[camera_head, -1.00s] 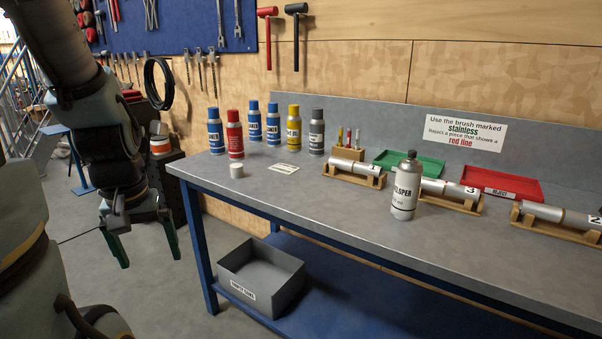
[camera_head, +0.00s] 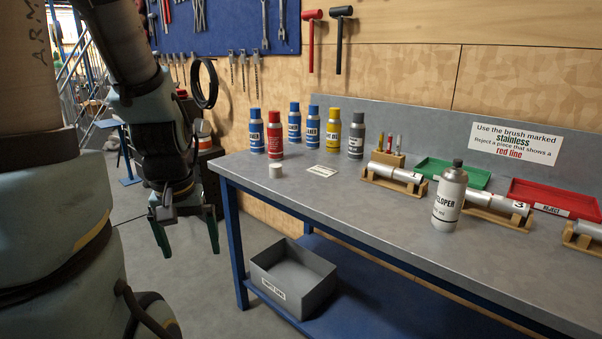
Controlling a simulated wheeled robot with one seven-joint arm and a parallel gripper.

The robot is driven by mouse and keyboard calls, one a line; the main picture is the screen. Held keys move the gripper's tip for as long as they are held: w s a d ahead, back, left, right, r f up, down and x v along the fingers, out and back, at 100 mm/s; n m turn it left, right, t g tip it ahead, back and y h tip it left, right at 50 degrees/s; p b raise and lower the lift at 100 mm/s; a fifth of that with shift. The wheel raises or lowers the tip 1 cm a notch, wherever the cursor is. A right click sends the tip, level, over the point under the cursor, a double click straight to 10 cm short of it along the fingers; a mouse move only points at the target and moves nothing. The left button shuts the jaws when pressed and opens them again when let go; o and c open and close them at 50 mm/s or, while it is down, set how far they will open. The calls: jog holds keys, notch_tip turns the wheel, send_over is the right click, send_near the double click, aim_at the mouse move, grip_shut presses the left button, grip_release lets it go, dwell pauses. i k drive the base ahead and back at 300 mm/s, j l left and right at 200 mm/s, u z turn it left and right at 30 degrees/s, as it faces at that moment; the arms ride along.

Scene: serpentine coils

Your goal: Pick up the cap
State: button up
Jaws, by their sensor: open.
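A small white cap (camera_head: 276,170) sits alone on the grey bench top (camera_head: 330,205), near the bench's left end and in front of the red spray can (camera_head: 275,136). My gripper (camera_head: 186,238) hangs to the left of the bench, pointing down, below the level of the bench top. Its two green-tipped fingers are apart with nothing between them. It is clear of the cap and of the bench.
Several blue, yellow and grey cans (camera_head: 357,134) stand behind the cap. A silver developer can (camera_head: 449,196) stands farther right, near tubes on wooden stands (camera_head: 396,174). Green (camera_head: 453,172) and red (camera_head: 553,198) trays lie behind. A grey bin (camera_head: 292,278) sits on the lower shelf.

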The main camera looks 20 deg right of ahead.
aim_at(276, 171)
jog(key=i+l, duration=0.1)
jog(key=i, duration=0.65)
jog(key=i+l+u, duration=0.1)
jog(key=i, duration=0.7)
